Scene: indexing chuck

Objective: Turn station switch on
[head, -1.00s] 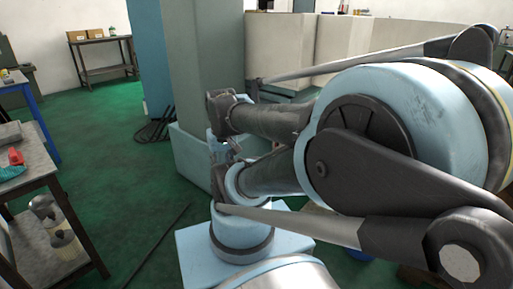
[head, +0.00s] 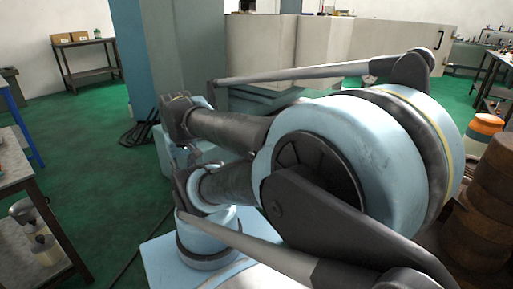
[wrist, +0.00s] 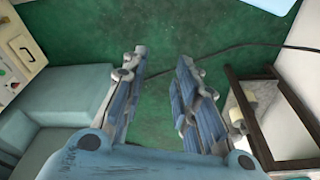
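My gripper (wrist: 162,58) is open and empty in the wrist view, its two blue-grey fingers apart over green floor. A cream panel (wrist: 32,22) with a dark handle and small red and green parts stands at the left edge of that view, apart from the fingers. These parts are too small for me to tell whether one is the station switch, or its position. I cannot pick out the switch in the head view, where my arm covers much of the middle and right.
A cream cabinet enclosure (head: 300,42) stands behind my arm, beside a grey-green column (head: 179,50). A worktable (head: 22,170) is at left. Brown round blocks (head: 492,190) and an orange-topped container (head: 484,128) stand at right. In the wrist view, a dark cable (wrist: 235,50) crosses the floor.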

